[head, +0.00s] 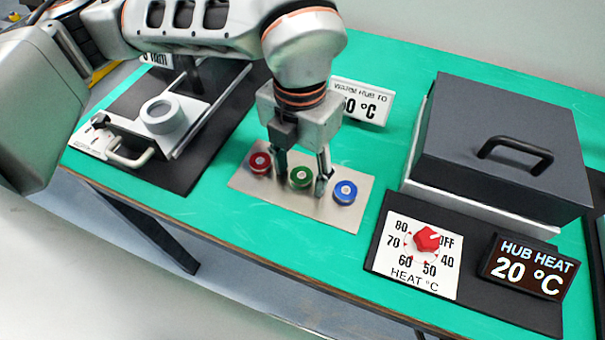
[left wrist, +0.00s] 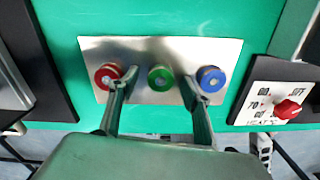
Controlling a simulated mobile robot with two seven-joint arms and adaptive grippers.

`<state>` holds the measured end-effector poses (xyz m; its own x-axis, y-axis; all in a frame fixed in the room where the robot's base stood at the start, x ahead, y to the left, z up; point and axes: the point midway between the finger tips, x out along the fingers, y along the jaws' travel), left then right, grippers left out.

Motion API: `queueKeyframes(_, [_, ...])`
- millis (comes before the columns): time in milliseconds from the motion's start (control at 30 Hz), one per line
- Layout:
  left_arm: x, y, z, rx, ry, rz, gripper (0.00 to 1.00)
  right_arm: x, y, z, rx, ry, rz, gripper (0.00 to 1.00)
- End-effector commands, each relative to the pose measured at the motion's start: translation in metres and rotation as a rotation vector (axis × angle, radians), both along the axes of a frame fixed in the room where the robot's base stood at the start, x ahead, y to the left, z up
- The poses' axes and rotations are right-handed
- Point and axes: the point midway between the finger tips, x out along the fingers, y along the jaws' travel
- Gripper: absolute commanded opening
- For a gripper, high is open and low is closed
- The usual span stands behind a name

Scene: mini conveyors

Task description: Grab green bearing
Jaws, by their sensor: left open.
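The green bearing (head: 301,177) sits on a metal plate (head: 252,190), between a red bearing (head: 260,162) on its left and a blue bearing (head: 344,192) on its right. My left gripper (head: 302,190) is open and points down over the plate, one finger on each side of the green bearing. In the left wrist view the green bearing (left wrist: 160,77) shows between the two fingertips, and nothing is held. The fingertips overlap the red bearing (left wrist: 108,75) and the blue bearing (left wrist: 211,78) in that view; I cannot tell whether they touch. My right gripper is not seen.
A dark lidded box (head: 497,140) with a handle stands at right, with a red heat dial (head: 427,239) and a display reading 20 °C (head: 528,267) before it. A press-like fixture (head: 190,125) stands at left. A sign (head: 361,103) stands behind the plate.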

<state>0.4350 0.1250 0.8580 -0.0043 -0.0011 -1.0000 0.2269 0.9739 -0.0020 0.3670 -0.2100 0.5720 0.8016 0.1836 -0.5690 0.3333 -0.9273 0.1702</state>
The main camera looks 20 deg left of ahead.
Motion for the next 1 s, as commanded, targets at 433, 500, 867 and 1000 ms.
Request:
queueKeyframes(433, [0.0, 0.0, 0.001, 0.0, -0.002, 0.0, 0.06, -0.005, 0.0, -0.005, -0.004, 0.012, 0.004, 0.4])
queueKeyframes(500, [0.0, 0.0, 0.001, -0.001, -0.003, 0.0, 0.06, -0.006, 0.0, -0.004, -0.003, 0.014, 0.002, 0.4])
queueKeyframes(867, [0.002, 0.0, 0.012, -0.001, -0.007, 0.001, 0.06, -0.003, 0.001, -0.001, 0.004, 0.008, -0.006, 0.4])
queueKeyframes(1000, [0.002, 0.0, 0.031, -0.002, -0.011, 0.001, 0.06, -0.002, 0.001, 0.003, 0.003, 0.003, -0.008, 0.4])
